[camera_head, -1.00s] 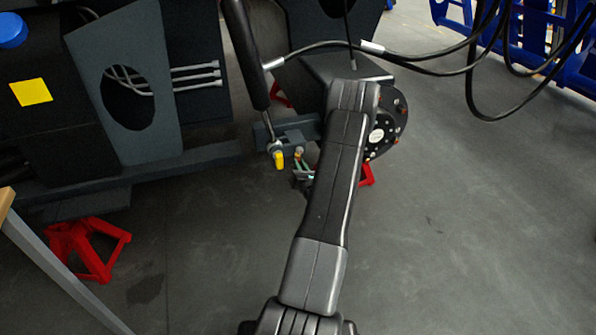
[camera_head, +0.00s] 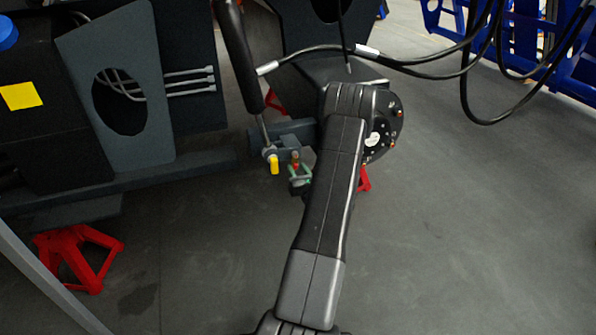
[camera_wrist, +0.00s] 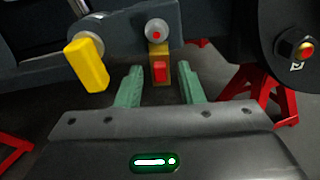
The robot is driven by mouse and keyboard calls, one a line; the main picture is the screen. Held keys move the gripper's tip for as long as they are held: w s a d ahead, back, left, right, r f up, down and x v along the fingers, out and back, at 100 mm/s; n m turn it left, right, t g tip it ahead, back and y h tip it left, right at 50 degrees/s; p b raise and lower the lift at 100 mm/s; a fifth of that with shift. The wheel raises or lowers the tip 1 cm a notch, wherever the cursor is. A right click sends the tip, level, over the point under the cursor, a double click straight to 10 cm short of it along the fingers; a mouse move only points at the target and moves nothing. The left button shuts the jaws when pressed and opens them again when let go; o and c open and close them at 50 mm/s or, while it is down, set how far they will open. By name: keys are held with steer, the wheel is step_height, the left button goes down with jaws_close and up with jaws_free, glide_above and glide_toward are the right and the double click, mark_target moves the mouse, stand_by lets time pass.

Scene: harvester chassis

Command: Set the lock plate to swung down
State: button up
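A small yellow plate with a red end (camera_wrist: 160,70) hangs below a grey round pivot with a red centre (camera_wrist: 157,31) in the wrist view; it looks like the lock plate. In the head view its red part (camera_head: 296,160) shows just above my gripper (camera_head: 300,181). My gripper (camera_wrist: 160,86) is open, its two green fingers apart on either side of the red end. I cannot tell whether either finger touches it. A larger yellow piece (camera_wrist: 86,65) hangs tilted from another pivot on the left, outside the fingers.
A dark grey beam (camera_wrist: 125,40) carries both pivots. A black cylinder rod (camera_head: 240,65) comes down beside them. A round black disc (camera_wrist: 292,40) stands at the right. Red stands (camera_head: 80,255) and hanging black hoses (camera_head: 430,66) are near. The floor at right is clear.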

steer(key=shift+s, duration=0.1)
steer(key=p+v, duration=0.3)
steer(key=v, duration=1)
steer(key=shift+s, duration=0.25)
steer(key=shift+w+d, duration=0.1)
steer(key=b+x, duration=0.3)
steer(key=x, duration=1)
steer(key=shift+w, duration=0.35)
steer(key=shift+s, duration=0.2)
